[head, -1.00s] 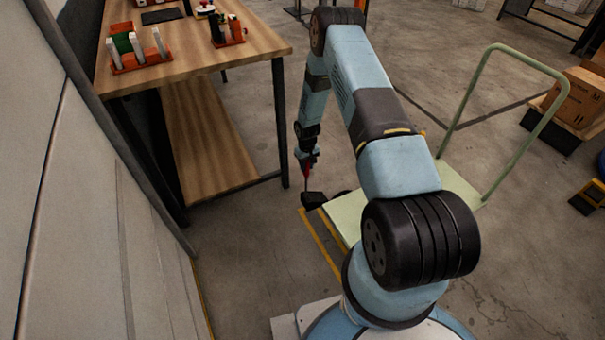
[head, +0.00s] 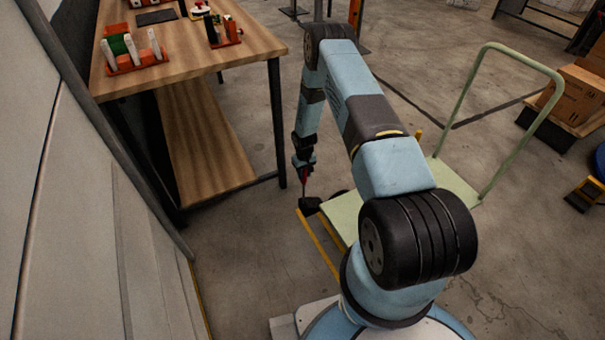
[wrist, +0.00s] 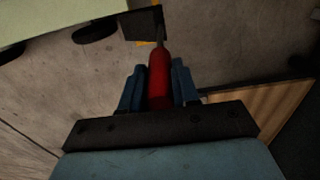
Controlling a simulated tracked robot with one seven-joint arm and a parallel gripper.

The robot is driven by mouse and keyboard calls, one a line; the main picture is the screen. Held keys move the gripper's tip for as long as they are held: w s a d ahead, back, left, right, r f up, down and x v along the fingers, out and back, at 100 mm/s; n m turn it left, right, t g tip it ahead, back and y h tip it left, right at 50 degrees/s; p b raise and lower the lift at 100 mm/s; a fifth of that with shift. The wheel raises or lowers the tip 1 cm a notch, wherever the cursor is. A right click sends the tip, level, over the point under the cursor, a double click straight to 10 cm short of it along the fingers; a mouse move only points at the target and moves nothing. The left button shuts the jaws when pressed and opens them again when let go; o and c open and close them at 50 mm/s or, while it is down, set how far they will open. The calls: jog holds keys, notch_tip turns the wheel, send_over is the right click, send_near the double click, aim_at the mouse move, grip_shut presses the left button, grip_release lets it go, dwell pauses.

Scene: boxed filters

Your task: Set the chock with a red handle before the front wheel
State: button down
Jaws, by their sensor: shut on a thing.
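The chock (head: 311,206) is a black block with a red handle (wrist: 159,75). My gripper (head: 304,173) is shut on the red handle, with one blue finger on each side in the wrist view (wrist: 159,90). The black block (wrist: 143,25) lies beyond the fingertips, close to a dark wheel (wrist: 97,31) of the pale green cart. That wheel also shows in the head view (head: 340,195), partly under the deck (head: 345,216), just right of the chock. A small gap shows between them in the wrist view. I cannot tell whether the chock touches the floor.
The cart's tall handle (head: 482,55) rises at its far right end. Yellow floor lines (head: 318,243) run beside the cart. A wooden workbench (head: 215,60) with racks stands at the left. Cardboard boxes (head: 580,95) stand at the right. Floor between bench and cart is clear.

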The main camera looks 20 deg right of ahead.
jog(key=shift+f, duration=6.45)
jog(key=w+d, duration=0.1)
jog(key=d, duration=0.5)
jog(key=shift+w+d, duration=0.15)
jog(key=shift+w, duration=0.15)
jog(key=c, duration=0.8)
grip_release()
jog(key=shift+o, duration=0.2)
jog(key=shift+s, duration=0.15)
